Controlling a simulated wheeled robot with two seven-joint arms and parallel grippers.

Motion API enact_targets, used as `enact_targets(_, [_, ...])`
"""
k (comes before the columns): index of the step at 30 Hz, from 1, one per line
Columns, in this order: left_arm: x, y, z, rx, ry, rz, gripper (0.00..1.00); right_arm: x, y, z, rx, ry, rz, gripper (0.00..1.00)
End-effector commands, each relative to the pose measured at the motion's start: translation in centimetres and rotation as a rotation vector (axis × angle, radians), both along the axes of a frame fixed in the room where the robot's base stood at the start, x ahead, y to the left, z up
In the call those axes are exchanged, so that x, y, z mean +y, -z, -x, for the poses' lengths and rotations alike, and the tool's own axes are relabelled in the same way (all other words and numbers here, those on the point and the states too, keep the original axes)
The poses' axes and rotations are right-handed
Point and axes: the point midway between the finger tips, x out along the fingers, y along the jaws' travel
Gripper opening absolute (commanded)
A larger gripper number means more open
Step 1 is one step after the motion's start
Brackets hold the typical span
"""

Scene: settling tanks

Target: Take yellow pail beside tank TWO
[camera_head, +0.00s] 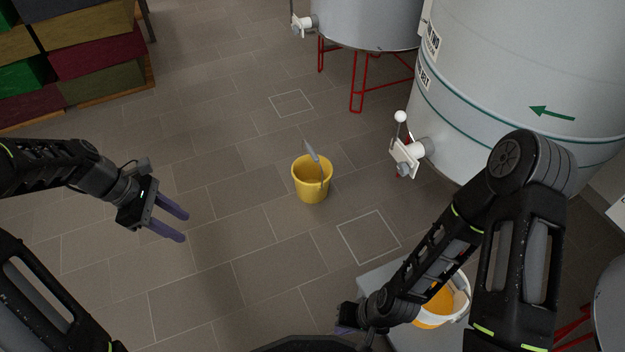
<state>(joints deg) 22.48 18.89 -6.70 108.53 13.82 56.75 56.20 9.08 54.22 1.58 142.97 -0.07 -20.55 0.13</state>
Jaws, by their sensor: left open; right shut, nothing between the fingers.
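The yellow pail (309,188) stands upright on the tiled floor in the middle of the view, with a grey handle or scoop rising from its rim. It stands between two light outlined squares on the floor. A large pale tank (470,85) with a green arrow and a side valve (406,155) is right of the pail; its label is hard to read. My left gripper (176,219) is open and empty, left of the pail and apart from it. My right gripper (347,327) is low in the view, partly hidden by its own arm, and shut with nothing visible in it.
A white bucket with orange contents (461,309) sits on a grey surface (375,272) behind my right arm. Another tank (365,22) on red legs is at the top. Stacked coloured crates (95,50) fill the top left. The floor around the pail is clear.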

Motion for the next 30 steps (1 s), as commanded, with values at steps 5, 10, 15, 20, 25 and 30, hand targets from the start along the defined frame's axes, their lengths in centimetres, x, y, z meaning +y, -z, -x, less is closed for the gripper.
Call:
enact_targets(5, [0.0,0.0,0.0,0.000,0.001,0.000,0.41,0.0,0.0,0.0,0.000,0.000,0.000,0.00])
enact_targets(10, [0.0,0.0,0.0,0.000,0.002,0.000,0.41,0.0,0.0,0.0,0.000,0.000,0.000,0.00])
enact_targets(15, [-1.1,0.3,0.2,-0.017,0.055,-0.016,0.41,0.0,-1.6,0.0,0.000,0.000,0.000,0.00])
enact_targets(20, [-4.8,1.7,1.2,-0.087,0.247,-0.070,0.41,0.0,-6.0,0.0,0.000,0.000,0.000,0.00])
enact_targets(25, [-11.3,3.0,4.9,-0.237,0.614,-0.140,0.41,0.0,-12.7,0.0,-0.001,-0.001,-0.001,0.00])
enact_targets(30, [-17.9,2.1,10.7,-0.437,1.007,-0.174,0.41,0.1,-18.8,0.0,-0.001,-0.002,-0.001,0.00])
